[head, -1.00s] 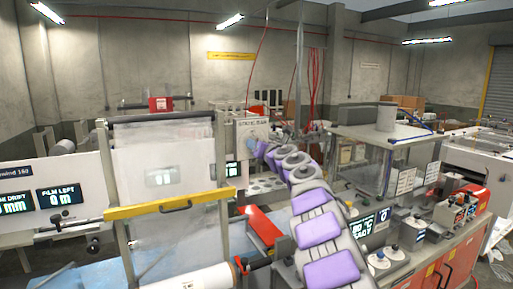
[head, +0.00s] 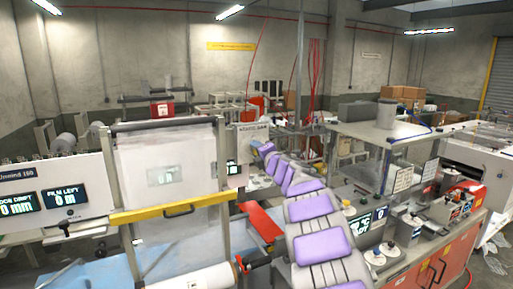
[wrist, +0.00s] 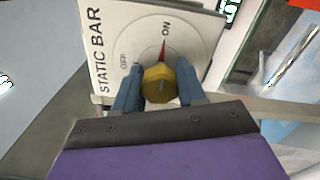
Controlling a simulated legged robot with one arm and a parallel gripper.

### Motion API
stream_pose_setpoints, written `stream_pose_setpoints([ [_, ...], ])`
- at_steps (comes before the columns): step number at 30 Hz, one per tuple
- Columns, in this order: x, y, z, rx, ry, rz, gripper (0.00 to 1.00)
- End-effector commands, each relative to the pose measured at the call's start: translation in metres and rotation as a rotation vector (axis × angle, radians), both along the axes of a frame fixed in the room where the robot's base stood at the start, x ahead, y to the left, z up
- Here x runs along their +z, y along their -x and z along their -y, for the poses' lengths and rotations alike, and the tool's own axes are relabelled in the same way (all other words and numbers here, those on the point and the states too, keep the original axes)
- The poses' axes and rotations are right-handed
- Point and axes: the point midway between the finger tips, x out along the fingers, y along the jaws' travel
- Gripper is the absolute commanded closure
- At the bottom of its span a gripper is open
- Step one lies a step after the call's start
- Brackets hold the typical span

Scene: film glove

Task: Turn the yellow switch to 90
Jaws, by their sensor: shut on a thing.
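The yellow switch (wrist: 160,84) is a faceted knob on a round white dial marked OFF and ON. Its red pointer lies close to the ON mark in the wrist view. The dial is on a white STATIC BAR panel (wrist: 103,38), which also shows in the head view (head: 247,131). My gripper (wrist: 158,88) has one blue-grey finger on each side of the knob and is shut on it. In the head view my gripper (head: 256,146) is at the panel, and the knob itself is too small to make out there.
A film frame with a yellow bar (head: 172,206) stands to the left of my arm. A red-fronted bench (head: 440,262) with knobs and displays stands to the right. A red part (head: 262,222) sits close to my arm's left side. Red cables hang behind.

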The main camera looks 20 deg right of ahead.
Motion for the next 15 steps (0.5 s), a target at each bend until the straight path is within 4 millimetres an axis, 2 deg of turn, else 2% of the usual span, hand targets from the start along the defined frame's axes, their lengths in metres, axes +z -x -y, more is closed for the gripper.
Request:
stream_pose_setpoints([
  [6, -0.0010, 0.0003, 0.0025, -0.004, -0.088, -0.006, 0.91],
  [15, -0.0034, -0.0003, 0.0026, -0.005, -0.123, -0.009, 0.91],
])
